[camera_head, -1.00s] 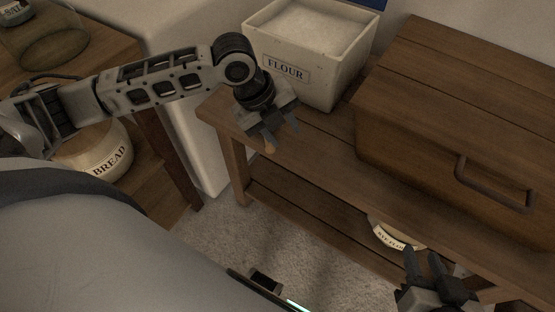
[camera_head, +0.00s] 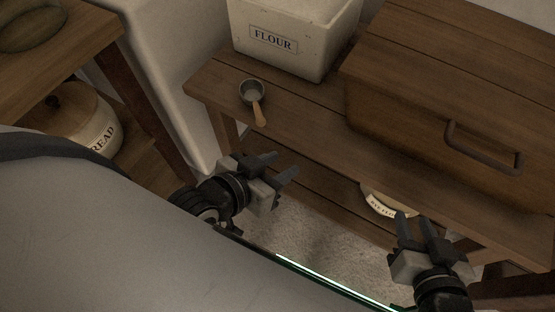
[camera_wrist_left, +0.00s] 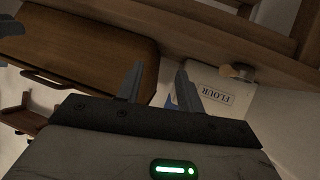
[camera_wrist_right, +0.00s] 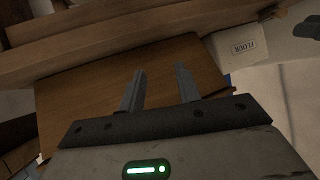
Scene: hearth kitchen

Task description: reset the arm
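My left gripper (camera_head: 279,174) is open and empty, low in front of the wooden bench in the head view. Its parted fingers also show in the left wrist view (camera_wrist_left: 158,84). My right gripper (camera_head: 414,222) is open and empty at the lower right, near the bench's front edge. Its parted fingers also show in the right wrist view (camera_wrist_right: 160,88). A small metal scoop (camera_head: 253,92) with a wooden handle lies on the bench top, apart from both grippers.
A white flour bin (camera_head: 300,45) stands at the back of the bench (camera_head: 300,122). A wooden box (camera_head: 440,90) with a dark handle sits to its right. A round container (camera_head: 385,203) is on the lower shelf. A bread crock (camera_head: 88,125) is at the left.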

